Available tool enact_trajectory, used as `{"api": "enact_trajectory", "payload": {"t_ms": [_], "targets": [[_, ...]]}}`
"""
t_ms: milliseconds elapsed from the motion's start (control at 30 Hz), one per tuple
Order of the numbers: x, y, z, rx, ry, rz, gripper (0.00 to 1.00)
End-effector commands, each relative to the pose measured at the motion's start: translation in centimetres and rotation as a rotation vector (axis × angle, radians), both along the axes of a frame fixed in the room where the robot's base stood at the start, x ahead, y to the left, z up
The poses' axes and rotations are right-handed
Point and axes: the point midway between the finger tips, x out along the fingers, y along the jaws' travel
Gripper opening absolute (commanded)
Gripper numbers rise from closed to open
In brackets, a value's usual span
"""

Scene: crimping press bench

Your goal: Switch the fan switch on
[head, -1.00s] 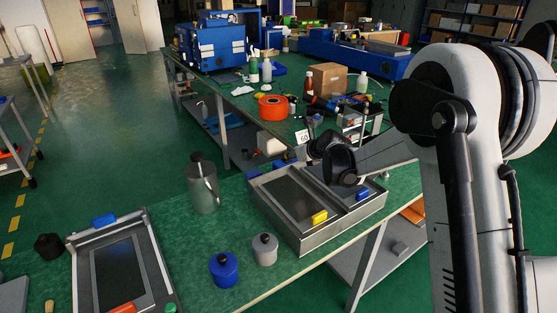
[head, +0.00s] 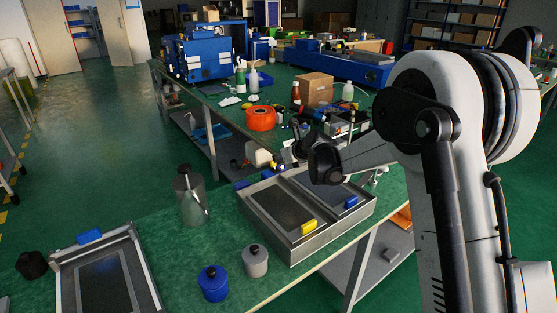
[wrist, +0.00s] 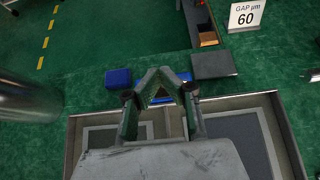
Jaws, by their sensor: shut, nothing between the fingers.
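I cannot make out a fan switch in either view. My gripper (wrist: 158,78) is shut and empty; its two fingers meet in a V in the wrist view. In the head view, the dark end of my arm hangs over the back of a metal two-compartment tray, and the fingertips cannot be made out there. In the wrist view the fingers reach over the tray's rim, near a blue block (wrist: 118,78) and a dark grey block (wrist: 213,65).
The metal tray (head: 290,262) holds a yellow block (head: 309,227). Left of it stand a metal canister (head: 191,195), a blue jar (head: 213,283) and a grey jar (head: 255,260). A "GAP 60" sign (wrist: 246,14) is beyond. Another bench behind holds an orange reel (head: 261,118) and a box (head: 316,89).

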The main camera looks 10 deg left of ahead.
Motion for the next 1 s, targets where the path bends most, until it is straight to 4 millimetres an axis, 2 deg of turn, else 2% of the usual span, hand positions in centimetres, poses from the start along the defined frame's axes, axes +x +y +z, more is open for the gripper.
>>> {"api": "enact_trajectory", "payload": {"t_ms": [333, 467, 800, 1000], "targets": [[0.0, 0.0, 0.2, 0.0, 0.0, 0.0, 0.0], [-0.2, -0.2, 0.9, 0.0, 0.0, 0.0, 0.0], [-1.5, -1.5, 6.4, 0.001, 0.001, -0.002, 0.0], [-2.1, -2.2, 8.9, 0.0, 0.0, -0.002, 0.0]]}}
